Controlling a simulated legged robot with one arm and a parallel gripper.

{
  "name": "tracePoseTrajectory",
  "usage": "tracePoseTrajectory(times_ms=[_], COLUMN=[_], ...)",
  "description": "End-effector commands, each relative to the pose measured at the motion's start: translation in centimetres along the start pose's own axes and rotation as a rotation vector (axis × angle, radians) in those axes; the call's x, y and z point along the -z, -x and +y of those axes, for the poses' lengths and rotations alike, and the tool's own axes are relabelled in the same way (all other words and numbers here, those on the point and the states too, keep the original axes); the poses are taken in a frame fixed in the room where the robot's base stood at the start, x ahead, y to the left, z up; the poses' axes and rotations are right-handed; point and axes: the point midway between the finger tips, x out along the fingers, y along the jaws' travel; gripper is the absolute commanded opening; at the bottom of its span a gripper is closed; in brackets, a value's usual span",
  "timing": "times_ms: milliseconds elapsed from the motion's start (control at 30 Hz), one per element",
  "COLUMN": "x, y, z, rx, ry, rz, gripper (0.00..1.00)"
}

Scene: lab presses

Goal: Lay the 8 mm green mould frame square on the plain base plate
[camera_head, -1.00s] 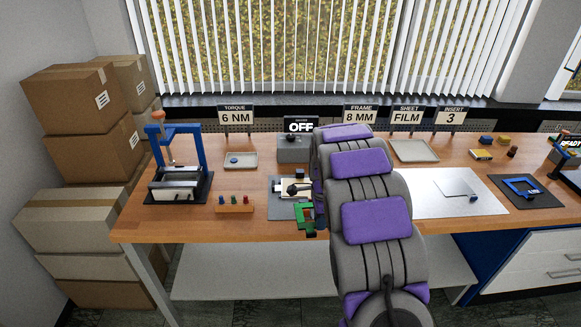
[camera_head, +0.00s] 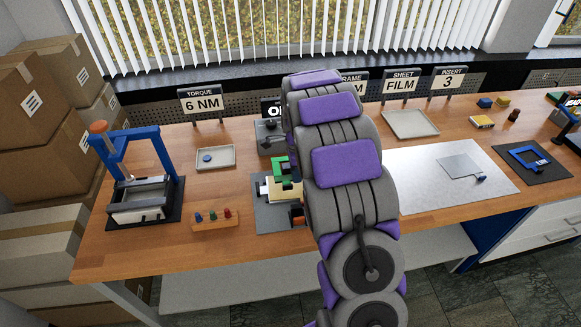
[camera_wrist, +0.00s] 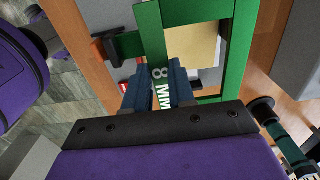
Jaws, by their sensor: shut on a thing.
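The green mould frame (camera_wrist: 203,9) is marked "8 MM" on the bar between my jaws in the wrist view. My gripper (camera_wrist: 158,86) is shut on that bar. The frame also shows in the head view (camera_head: 280,168), left of my arm, at the back of the grey mat. A cream plate (camera_wrist: 190,42) shows through the frame's opening, and its left end (camera_head: 264,189) shows in the head view. The frame appears above and offset from this plate; whether they touch I cannot tell. My arm hides much of both in the head view.
The grey mat (camera_head: 263,217) lies under the plate. A press (camera_head: 138,185), a rack of coloured pegs (camera_head: 215,220) and a tray (camera_head: 214,163) stand to the left. A control box (camera_head: 268,135) stands behind. A grey sheet (camera_head: 420,190) lies right of my arm.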

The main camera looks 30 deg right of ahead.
Motion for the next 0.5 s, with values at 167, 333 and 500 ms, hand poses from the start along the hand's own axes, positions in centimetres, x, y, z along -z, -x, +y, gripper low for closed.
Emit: tracePoseTrajectory(times_ms=[167, 333, 500], x=[-1.3, -1.7, -0.8], y=[0.2, 0.4, -0.8], z=[0.2, 0.3, 0.0], rx=[0.004, 0.010, 0.008], ry=[0.003, 0.005, 0.003], rz=[0.014, 0.018, 0.009], gripper=[0.00, 0.00, 0.00])
